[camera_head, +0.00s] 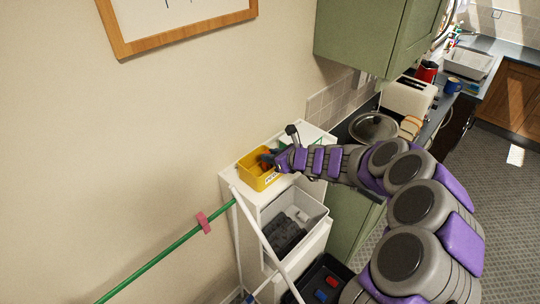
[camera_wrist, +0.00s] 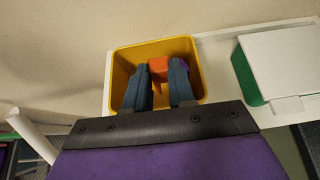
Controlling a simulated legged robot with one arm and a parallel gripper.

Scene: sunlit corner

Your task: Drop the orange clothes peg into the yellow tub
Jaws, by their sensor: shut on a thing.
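The yellow tub (camera_head: 257,180) stands on top of a white cabinet against the wall; it also shows in the wrist view (camera_wrist: 124,68). My gripper (camera_head: 268,158) is at the tub's mouth, pointing down into it. In the wrist view my gripper (camera_wrist: 160,67) is shut on the orange clothes peg (camera_wrist: 157,66), which sits between the two blue-grey fingertips within the tub's outline. I cannot tell how far the peg is above the tub's floor. A small purple thing (camera_wrist: 182,64) shows beside the right fingertip. In the head view my gripper hides the peg.
A green box with a white lid (camera_wrist: 283,60) stands right of the tub. Below, a grey bin (camera_head: 313,217) holds dark things, and a black crate (camera_head: 318,270) holds red and blue pieces. A green rod (camera_head: 150,262) carries a pink peg (camera_head: 204,222). A green wall cupboard (camera_head: 370,35) hangs above.

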